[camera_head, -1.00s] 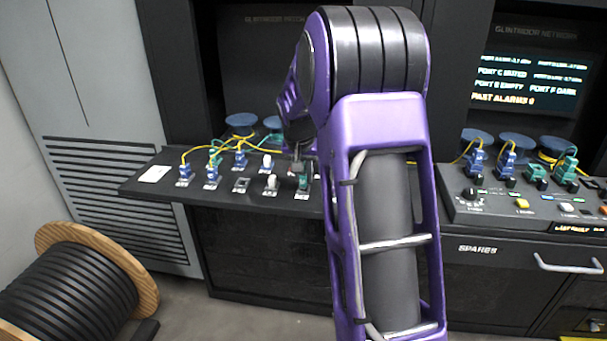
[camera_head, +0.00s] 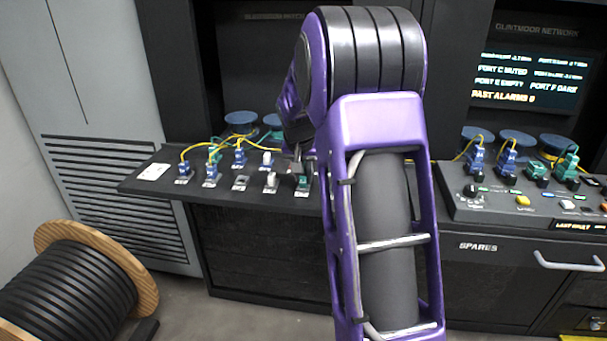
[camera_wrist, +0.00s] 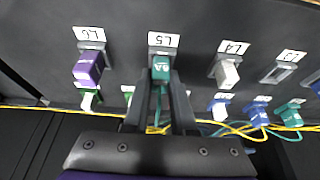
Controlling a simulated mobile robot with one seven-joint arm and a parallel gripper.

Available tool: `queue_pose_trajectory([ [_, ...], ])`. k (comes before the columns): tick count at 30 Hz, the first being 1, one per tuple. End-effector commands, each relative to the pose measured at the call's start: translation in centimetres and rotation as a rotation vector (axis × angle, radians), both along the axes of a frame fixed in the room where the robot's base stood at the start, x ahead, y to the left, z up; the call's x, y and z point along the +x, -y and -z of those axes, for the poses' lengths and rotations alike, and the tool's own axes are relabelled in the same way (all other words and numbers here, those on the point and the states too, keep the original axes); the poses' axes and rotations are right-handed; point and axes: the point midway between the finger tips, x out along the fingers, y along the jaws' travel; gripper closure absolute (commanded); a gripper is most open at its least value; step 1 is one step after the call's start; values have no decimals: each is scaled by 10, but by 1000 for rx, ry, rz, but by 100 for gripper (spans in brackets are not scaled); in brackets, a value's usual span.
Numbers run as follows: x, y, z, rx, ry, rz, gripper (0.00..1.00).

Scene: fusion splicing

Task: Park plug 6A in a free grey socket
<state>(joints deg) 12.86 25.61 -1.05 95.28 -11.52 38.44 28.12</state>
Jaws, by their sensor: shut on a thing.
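A teal plug (camera_wrist: 160,70) with a teal cable sits between the fingertips of my gripper (camera_wrist: 158,80) in the wrist view. My gripper is shut on it. The plug is at the socket labelled L5 (camera_wrist: 162,51); I cannot tell whether it is fully seated. Its marking is too small to read. In the head view, the teal plug (camera_head: 304,185) is at the right of the panel's front row, beside my gripper (camera_head: 297,172), partly hidden by it. An empty grey socket (camera_head: 240,182) is two places to the left; it also shows in the wrist view (camera_wrist: 284,72).
A white plug (camera_wrist: 227,73) at L4 and a purple plug (camera_wrist: 88,68) at L6 flank the held plug. Several blue, teal and white plugs with yellow and teal cables crowd the other row. A cable drum (camera_head: 85,290) stands at the left.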

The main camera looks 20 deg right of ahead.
Motion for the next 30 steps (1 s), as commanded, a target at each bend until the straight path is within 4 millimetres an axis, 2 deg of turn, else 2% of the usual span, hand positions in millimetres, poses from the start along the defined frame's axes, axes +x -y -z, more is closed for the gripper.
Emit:
queue_pose_trajectory([
  [1, 0, 0, 0, 0, 0, 0, 100],
  [2, 0, 0, 0, 0, 0, 0, 71],
  [7, 0, 0, -1, 0, 0, 0, 41],
  [15, 0, 0, -1, 0, 0, 0, 41],
  [19, -2, -2, -8, 0, 2, 0, 41],
  [23, -8, -6, -29, -2, 4, -1, 41],
  [30, -27, -19, -83, -1, 4, -1, 41],
])
